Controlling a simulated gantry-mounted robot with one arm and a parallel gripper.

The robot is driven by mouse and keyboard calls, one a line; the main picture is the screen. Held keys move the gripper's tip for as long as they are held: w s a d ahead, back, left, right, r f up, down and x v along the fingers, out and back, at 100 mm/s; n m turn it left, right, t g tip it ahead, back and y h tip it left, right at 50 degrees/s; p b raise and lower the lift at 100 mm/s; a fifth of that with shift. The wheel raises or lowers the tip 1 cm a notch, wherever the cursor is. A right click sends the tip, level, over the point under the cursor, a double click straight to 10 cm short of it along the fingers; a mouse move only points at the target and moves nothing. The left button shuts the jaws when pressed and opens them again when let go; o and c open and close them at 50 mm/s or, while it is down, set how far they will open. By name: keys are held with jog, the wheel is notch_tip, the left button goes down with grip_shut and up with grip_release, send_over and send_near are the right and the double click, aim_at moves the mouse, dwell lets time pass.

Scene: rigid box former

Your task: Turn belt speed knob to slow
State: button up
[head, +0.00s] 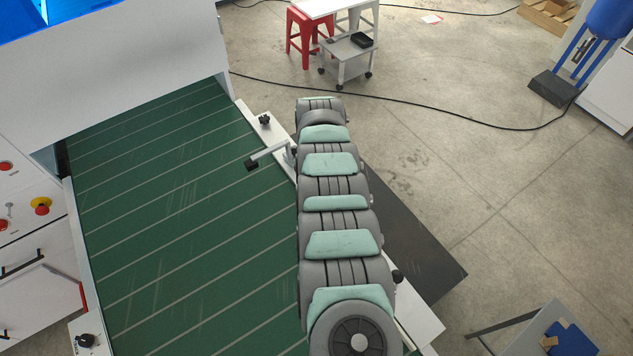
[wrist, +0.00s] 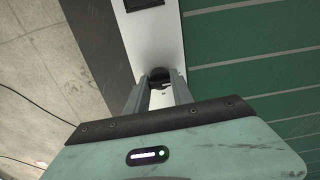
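A small black knob (wrist: 158,76) sits on the white side rail of the conveyor in the wrist view. My gripper (wrist: 159,84) points down at it, with its two grey fingers apart on either side of the knob. I cannot tell whether the fingertips touch it. Any pointer or speed marking on it is too small or hidden to read. In the head view, my arm covers the gripper and that part of the rail.
The green belt (head: 185,220) lies left of my arm, with a sensor bracket (head: 268,156) reaching over it. Other black knobs (head: 264,120) (head: 86,341) stand on the rails. A control panel with an emergency stop (head: 41,206) is at far left.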

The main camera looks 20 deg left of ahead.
jog(key=o, duration=0.5)
jog(key=shift+c, duration=0.2)
notch_tip(320, 180, up, 11)
dwell(0.3)
jog(key=shift+f, duration=0.1)
